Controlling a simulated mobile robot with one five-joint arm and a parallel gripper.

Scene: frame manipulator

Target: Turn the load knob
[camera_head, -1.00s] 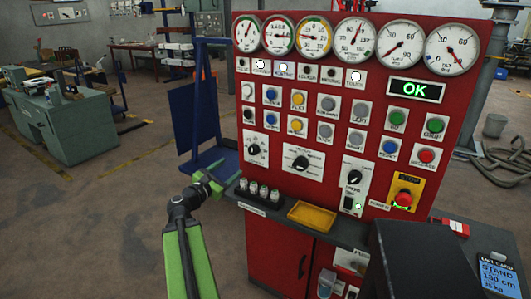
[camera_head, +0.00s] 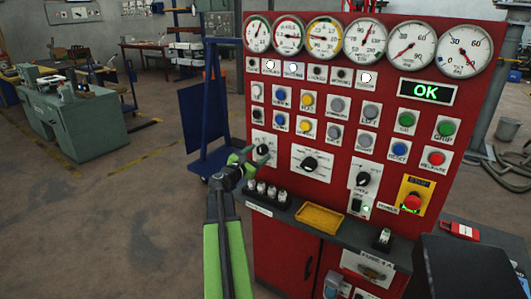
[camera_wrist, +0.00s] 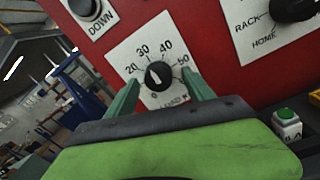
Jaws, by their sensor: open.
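The load knob (camera_wrist: 158,76) is a small black dial with a white pointer mark. It sits on a white plate (camera_wrist: 130,52) marked 20, 30, 40 and 50 on the red panel. In the head view the knob (camera_head: 262,150) is at the panel's lower left. My gripper (camera_wrist: 160,88) is open in the wrist view, with one green finger on each side of the knob. Whether the fingers touch it I cannot tell. In the head view my gripper (camera_head: 245,156) is at the panel's left edge, partly covering the plate.
A larger black knob (camera_head: 310,163) is to the right on the panel. Below are a shelf with several small fuses (camera_head: 266,190) and a yellow tray (camera_head: 320,217). A red stop button (camera_head: 412,202) is at the right. A blue stand (camera_head: 205,120) is behind at the left.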

